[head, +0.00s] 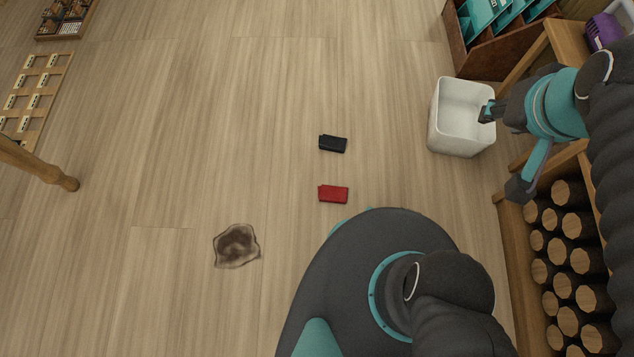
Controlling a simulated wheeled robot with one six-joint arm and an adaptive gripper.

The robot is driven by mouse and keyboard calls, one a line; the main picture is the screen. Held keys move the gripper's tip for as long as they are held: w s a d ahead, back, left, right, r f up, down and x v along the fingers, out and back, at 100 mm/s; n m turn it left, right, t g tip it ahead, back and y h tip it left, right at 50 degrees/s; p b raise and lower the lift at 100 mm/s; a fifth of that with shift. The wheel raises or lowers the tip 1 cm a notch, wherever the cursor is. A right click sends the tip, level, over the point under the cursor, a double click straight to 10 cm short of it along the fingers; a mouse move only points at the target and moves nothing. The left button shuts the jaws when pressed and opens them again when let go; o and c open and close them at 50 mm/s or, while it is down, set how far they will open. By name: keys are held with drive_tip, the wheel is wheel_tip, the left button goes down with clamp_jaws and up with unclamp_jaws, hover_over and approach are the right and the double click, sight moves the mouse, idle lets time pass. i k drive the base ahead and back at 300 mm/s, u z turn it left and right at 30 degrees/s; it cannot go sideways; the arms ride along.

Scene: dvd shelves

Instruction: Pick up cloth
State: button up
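A small crumpled brown-grey piece, which looks like the cloth (237,246), lies flat on the wooden floor, left of my round dark base. Its edge is wavy and lighter than its dark middle. My gripper (487,111) is at the upper right, over or beside the right rim of a white bin, well away from the cloth. The gripper is small and dark here, so I cannot tell whether its fingers are open or shut. I see nothing in it.
A black case (333,144) and a red case (333,194) lie on the floor. The white bin (447,137) stands beside a wooden shelf with several logs (568,319). A wooden leg (45,167) juts in at left. Floor around the cloth is clear.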

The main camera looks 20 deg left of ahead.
sight(326, 193)
drive_tip(key=u, duration=1.15)
drive_tip(key=k, duration=0.6)
drive_tip(key=u, duration=0.05)
